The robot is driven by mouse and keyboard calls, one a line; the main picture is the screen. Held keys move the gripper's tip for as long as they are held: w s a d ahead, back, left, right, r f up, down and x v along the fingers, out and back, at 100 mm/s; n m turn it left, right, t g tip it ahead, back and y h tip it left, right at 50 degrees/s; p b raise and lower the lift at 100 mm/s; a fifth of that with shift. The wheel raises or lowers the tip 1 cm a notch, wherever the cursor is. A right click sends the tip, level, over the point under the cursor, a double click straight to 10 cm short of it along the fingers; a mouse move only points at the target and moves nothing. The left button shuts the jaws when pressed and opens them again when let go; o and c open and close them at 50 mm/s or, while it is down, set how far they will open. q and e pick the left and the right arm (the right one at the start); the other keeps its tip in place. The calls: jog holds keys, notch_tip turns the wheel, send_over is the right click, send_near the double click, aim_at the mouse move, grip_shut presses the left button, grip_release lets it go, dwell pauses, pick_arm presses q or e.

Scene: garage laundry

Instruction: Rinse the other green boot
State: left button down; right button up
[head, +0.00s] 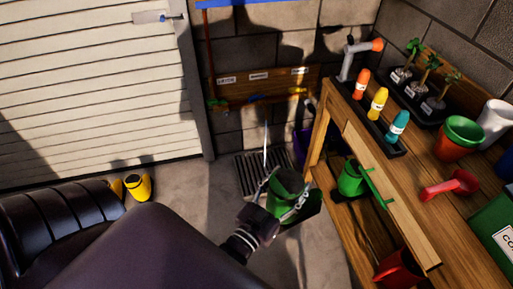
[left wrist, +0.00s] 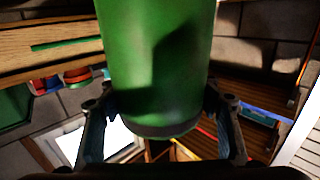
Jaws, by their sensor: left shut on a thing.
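A green boot (head: 292,209) is in my left gripper (head: 287,196), its dark opening facing up toward the head camera. The fingers sit on both sides of its shaft. In the left wrist view the green shaft (left wrist: 155,65) fills the middle, with a dark band at its end between the two fingers (left wrist: 160,120). A thin pale stream, apparently water, (head: 266,145) comes down just behind and left of the boot, over the floor drain grate (head: 250,178). I cannot tell whether it touches the boot. My right gripper is not in view.
The wooden bench (head: 345,118) stands close on the right. A green container (head: 352,178) and a red one (head: 398,268) are at its lower level. Yellow boots (head: 138,187) stand on the floor at left. A hose rack (head: 262,88) is on the back wall.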

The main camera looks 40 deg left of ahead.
aim_at(294, 200)
pick_arm(q)
jog(key=shift+r, duration=0.1)
jog(key=shift+s+d+p, duration=0.25)
jog(key=shift+s+d, duration=0.35)
jog(key=shift+s, duration=0.35)
jog(key=shift+s+d+p, duration=0.25)
jog(key=shift+s+d, duration=0.35)
jog(key=shift+s, duration=0.4)
jog(key=shift+s+d+p, duration=0.25)
jog(key=shift+s+d, duration=0.35)
jog(key=shift+s, duration=0.35)
jog(key=shift+s+d, duration=0.4)
jog(key=shift+s, duration=0.25)
